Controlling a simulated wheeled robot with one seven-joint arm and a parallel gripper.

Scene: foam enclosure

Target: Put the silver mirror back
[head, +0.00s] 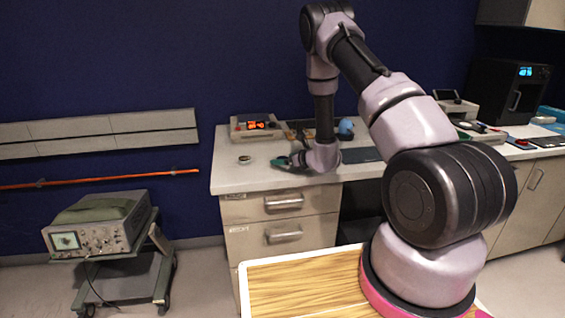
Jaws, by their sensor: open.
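My gripper (284,163) is low over the left part of the white counter (232,180), pointing left, open. A small green patch shows at its fingertips; I cannot tell whether it is part of the gripper or a separate thing. A small round item (244,159) with a dark rim and pale middle lies on the counter left of the gripper, apart from it. I cannot tell whether it is the silver mirror. No other thing is clearly the mirror; my arm hides part of the counter.
A device with an orange-red display (257,126) stands behind the gripper. A blue round object (346,126) and a dark flat panel (360,155) are to the right. An oscilloscope on a cart (98,226) stands left of the counter. Bare counter lies around the round item.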

